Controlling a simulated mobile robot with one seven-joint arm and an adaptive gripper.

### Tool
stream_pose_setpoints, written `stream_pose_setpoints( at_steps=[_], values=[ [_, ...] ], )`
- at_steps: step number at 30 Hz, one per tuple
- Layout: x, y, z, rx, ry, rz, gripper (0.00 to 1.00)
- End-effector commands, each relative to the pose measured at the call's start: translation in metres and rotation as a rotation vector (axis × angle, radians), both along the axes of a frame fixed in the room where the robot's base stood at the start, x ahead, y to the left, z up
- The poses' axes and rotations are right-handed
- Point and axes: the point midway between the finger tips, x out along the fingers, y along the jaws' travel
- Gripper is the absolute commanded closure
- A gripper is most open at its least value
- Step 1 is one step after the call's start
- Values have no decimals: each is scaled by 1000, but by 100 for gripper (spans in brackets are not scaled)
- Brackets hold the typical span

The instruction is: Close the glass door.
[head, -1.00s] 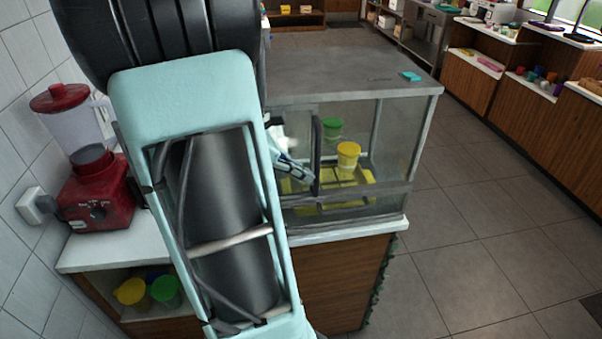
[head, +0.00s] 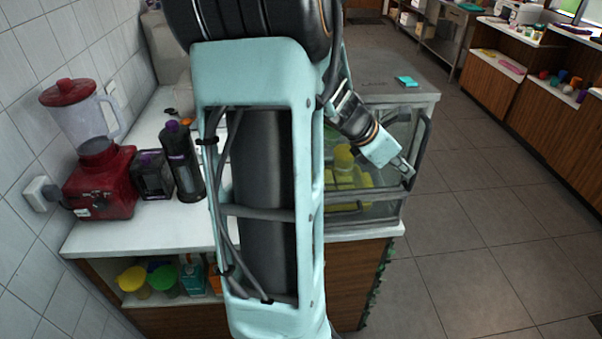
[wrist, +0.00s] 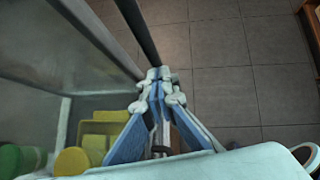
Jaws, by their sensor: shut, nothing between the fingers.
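The glass display case (head: 385,76) stands on the counter at centre right. Its glass door has a dark upright handle (head: 425,140), which is at the case's right front edge. In the wrist view the handle (wrist: 138,30) is a dark bar running to my fingertips. My gripper (head: 409,172) is in front of the glass, close against the handle. It also shows in the wrist view (wrist: 156,74), with its fingers shut and empty. I cannot tell if they touch the handle. Yellow containers (head: 343,158) show inside the case. My arm hides the case's left part.
A red blender (head: 98,180), a dark box (head: 153,175) and a dark bottle (head: 182,160) stand on the counter at left. A small teal item (head: 406,81) lies on top of the case. The tiled floor (head: 490,230) at right is clear.

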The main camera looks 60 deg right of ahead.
Motion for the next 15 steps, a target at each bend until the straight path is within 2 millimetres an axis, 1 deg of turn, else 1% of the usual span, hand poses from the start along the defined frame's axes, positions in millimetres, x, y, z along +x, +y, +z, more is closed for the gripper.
stream_pose_setpoints(
  at_steps=[1,4,15],
  values=[
    [-5,-3,0,0,2,-3,100],
    [-11,-8,0,1,1,-1,100],
    [-17,-14,1,-2,2,-2,100]
  ],
)
